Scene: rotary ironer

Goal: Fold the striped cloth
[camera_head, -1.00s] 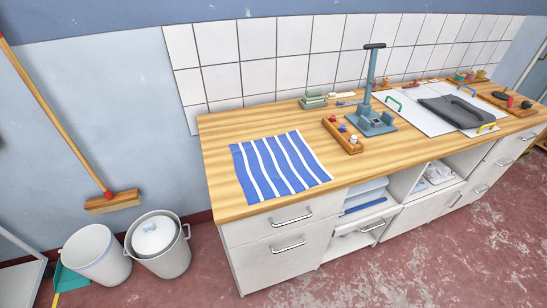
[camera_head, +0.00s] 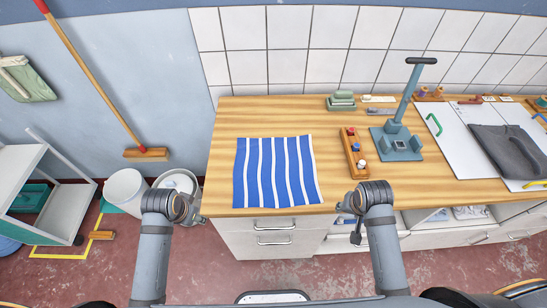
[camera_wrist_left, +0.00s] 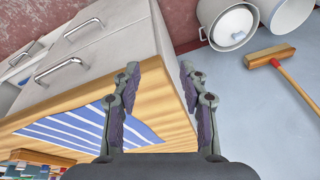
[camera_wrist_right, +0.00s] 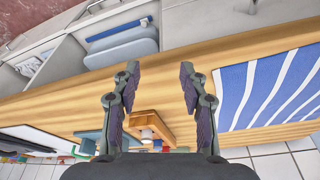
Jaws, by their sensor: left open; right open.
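The striped cloth (camera_head: 275,172), blue with white stripes, lies flat and spread out on the left part of the wooden counter (camera_head: 225,122). Its near edge is close to the counter's front edge. It also shows in the left wrist view (camera_wrist_left: 88,128) and in the right wrist view (camera_wrist_right: 268,90). My left gripper (camera_head: 196,220) is off the counter's front left corner; its fingers are apart and empty in the left wrist view (camera_wrist_left: 158,75). My right gripper (camera_head: 342,208) is to the right of the cloth by the front edge; its fingers are apart and empty in the right wrist view (camera_wrist_right: 158,75).
A wooden tray (camera_head: 350,160) with small coloured items stands right of the cloth. Behind it are green blocks (camera_head: 341,102). A blue-grey press stand (camera_head: 402,140) and a white board with a dark grey cloth (camera_head: 505,150) lie farther right. Drawers (camera_head: 272,240) sit below the counter.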

